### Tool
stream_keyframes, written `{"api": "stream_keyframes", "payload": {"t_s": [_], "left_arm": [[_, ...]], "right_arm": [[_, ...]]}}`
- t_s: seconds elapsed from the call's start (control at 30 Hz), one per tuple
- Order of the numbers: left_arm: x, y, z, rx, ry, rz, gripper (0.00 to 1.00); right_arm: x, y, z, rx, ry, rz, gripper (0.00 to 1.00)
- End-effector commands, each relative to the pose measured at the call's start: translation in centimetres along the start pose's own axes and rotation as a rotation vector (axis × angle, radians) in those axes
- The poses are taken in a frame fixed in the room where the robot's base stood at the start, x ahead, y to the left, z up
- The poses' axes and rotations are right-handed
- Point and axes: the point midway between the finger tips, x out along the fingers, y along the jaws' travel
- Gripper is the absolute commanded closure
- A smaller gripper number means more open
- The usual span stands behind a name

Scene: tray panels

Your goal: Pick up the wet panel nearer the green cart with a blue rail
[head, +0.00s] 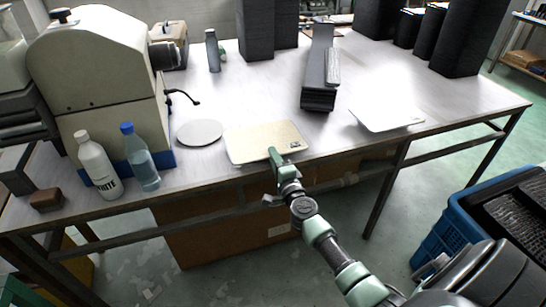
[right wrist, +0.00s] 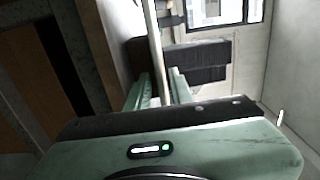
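A cream panel (head: 262,138) lies flat at the table's front edge, with a small dark mark near its right end. A white panel (head: 388,118) lies farther right, also near the front edge. I cannot tell from their surfaces which is wet. My right gripper (head: 274,156) is at the cream panel's front edge. In the right wrist view, its fingers (right wrist: 160,88) stand apart on either side of the thin panel edge (right wrist: 156,45), with small gaps. My left gripper is not in view. No green cart with a blue rail shows clearly.
A round grey plate (head: 199,132) lies left of the cream panel. A white bottle (head: 98,166) and a clear blue-capped bottle (head: 142,162) stand by a beige machine (head: 95,75). A long dark object (head: 319,75) lies behind. A blue crate (head: 453,225) stands at right.

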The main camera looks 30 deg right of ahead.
Motion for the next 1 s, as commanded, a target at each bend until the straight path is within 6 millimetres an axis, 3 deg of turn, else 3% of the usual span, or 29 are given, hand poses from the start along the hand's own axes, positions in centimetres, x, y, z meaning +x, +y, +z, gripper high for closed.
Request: {"api": "stream_keyframes", "payload": {"t_s": [0.23, 0.4, 1.0], "left_arm": [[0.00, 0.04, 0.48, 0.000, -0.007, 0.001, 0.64], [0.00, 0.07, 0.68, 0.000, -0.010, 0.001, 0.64], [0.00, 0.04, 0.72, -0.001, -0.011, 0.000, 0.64]], "right_arm": [[0.05, 0.01, 0.01, -0.001, -0.001, 0.000, 0.78], [0.03, 0.01, 0.00, -0.001, 0.000, 0.000, 1.00], [0.01, 0.04, 0.00, 0.000, 0.000, 0.001, 1.00]]}}
